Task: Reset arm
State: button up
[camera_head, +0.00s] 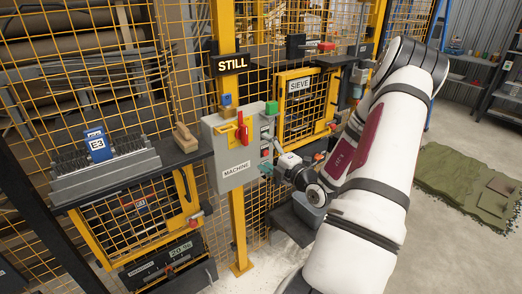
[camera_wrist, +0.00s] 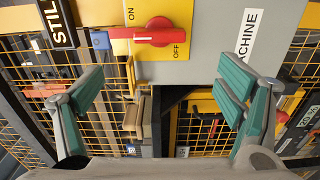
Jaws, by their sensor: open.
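My arm reaches from the right in the camera_head view. My gripper (camera_head: 268,162) is at the right side of the grey machine switch box (camera_head: 236,174). In the camera_wrist view my gripper (camera_wrist: 160,88) is open. Its teal fingertips stand wide apart with nothing between them. A red switch handle (camera_wrist: 155,37) on a yellow plate shows beyond the fingers, with ON and OFF marks. The red handle also shows on the box in the camera_head view (camera_head: 243,130). I cannot tell whether the fingers touch the box.
A yellow mesh fence (camera_head: 186,72) stands behind the box. A shelf with the E3 unit (camera_head: 105,160) is at left, a SIEVE hatch (camera_head: 301,112) right of the box. A green turf piece (camera_head: 462,180) lies on the floor at right. Open floor surrounds it.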

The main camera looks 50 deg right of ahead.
dwell(0.6)
jog(key=w+a+r+n+g+y, duration=0.2)
jog(key=a+r+n+y, duration=0.15)
jog(key=a+n, duration=0.4)
jog(key=w+a+r+n+g+y, duration=0.1)
jog(key=a+r+n+y, duration=0.2)
jog(key=a+n+y, duration=0.45)
jog(key=w+a+r+n+g+y, duration=0.25)
jog(key=a+n, duration=0.25)
jog(key=a, duration=0.5)
jog(key=s+a+r+n+g, duration=0.2)
jog(key=s+a+n+g, duration=0.2)
jog(key=a+n, duration=0.45)
jog(key=s+a+r+n+g+h, duration=0.25)
jog(key=s+a+n+g, duration=0.45)
jog(key=s+n, duration=0.55)
jog(key=s+d+r+n+t+h, duration=0.2)
jog(key=s+r+n+t+h, duration=0.2)
jog(key=n, duration=1.1)
notch_tip(320, 180, up, 2)
jog(key=s+h, duration=0.1)
jog(key=h, duration=0.2)
jog(key=shift+r+n, duration=0.2)
jog(key=shift+n, duration=0.2)
